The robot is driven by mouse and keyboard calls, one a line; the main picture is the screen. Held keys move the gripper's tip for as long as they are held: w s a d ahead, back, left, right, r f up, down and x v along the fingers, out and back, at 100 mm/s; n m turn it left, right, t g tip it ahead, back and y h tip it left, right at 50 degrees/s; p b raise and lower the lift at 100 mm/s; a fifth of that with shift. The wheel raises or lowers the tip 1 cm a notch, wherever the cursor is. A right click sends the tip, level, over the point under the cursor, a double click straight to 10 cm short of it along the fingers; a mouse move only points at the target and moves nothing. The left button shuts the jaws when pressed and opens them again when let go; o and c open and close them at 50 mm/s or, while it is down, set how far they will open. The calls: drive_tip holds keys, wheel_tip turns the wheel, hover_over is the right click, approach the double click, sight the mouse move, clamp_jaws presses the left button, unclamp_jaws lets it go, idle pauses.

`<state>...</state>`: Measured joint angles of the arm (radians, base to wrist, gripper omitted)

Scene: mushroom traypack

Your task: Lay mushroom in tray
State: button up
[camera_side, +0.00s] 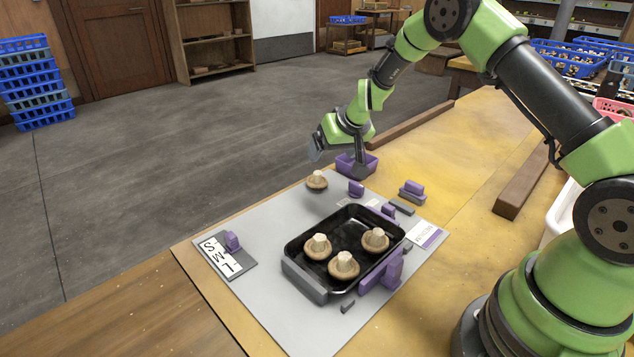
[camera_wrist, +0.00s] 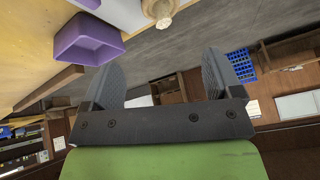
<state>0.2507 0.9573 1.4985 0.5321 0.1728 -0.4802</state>
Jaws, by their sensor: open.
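A mushroom (camera_side: 317,181) rests stem up on the grey board near its far edge, outside the tray. It also shows at the top of the wrist view (camera_wrist: 161,10). The black tray (camera_side: 291,251) sits on the board with several mushrooms in it, such as one (camera_side: 344,265) at its near end; all stand stem up. The far part of the tray floor is bare. My gripper (camera_side: 314,150) is above and beyond the loose mushroom, apart from it, tilted towards the left. In the wrist view its two fingers (camera_wrist: 162,78) are spread with nothing between them.
A purple bin (camera_side: 356,166) stands just right of my gripper. Purple and grey blocks (camera_side: 412,191) lie right of the tray, and a purple fixture (camera_side: 382,274) stands against its near right side. A size card marked S, M, L (camera_side: 224,258) lies at left. The board's near left part is clear.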

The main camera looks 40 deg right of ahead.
sight(319, 173)
drive_tip(key=x, duration=0.4)
drive_tip(key=f, duration=0.1)
drive_tip(key=w+f, duration=0.1)
drive_tip(key=f, duration=0.1)
drive_tip(key=shift+w+a+f, duration=0.2)
drive_tip(key=shift+w+a, duration=0.05)
drive_tip(key=shift+a, duration=0.05)
drive_tip(key=shift+w+f, duration=0.45)
drive_tip(key=shift+f, duration=0.15)
drive_tip(key=shift+c, duration=0.5)
drive_tip(key=c, duration=0.7)
